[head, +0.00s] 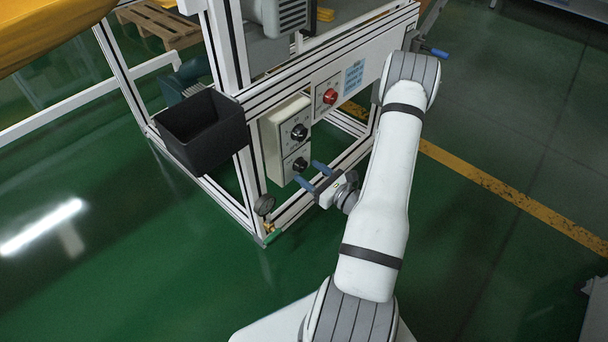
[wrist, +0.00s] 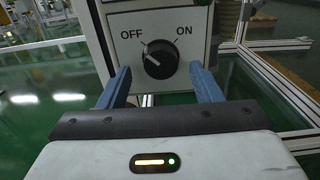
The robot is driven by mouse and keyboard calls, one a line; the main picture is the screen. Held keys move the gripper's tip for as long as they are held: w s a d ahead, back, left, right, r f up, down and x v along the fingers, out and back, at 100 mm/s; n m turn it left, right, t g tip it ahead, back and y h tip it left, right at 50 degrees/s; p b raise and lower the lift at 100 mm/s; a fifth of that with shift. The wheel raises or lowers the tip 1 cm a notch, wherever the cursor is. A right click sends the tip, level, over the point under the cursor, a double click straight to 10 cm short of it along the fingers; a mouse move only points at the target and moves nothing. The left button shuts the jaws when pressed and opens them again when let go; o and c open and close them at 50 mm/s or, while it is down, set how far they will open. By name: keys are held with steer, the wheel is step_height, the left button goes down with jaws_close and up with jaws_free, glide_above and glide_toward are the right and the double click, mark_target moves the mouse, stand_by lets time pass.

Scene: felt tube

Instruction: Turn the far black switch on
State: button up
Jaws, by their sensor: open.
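Two black rotary switches sit one above the other on a pale control box on the frame in the head view: an upper one (head: 299,132) and a lower one (head: 300,164). My gripper (head: 307,171) is open, with its blue fingers pointing at the box by the lower switch. In the wrist view a black knob (wrist: 160,60) sits on a white panel between OFF and ON labels. Its white mark points up and left, toward OFF. My open gripper (wrist: 159,70) has one finger on each side of the knob, with gaps visible. Nothing is held.
A red knob (head: 330,96) is on a panel to the upper right of the box. A black bin (head: 203,132) hangs on the frame at left. Green floor (head: 130,270) is clear at front left.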

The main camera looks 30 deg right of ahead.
steer(key=shift+x, duration=0.8)
steer(key=shift+c, duration=0.5)
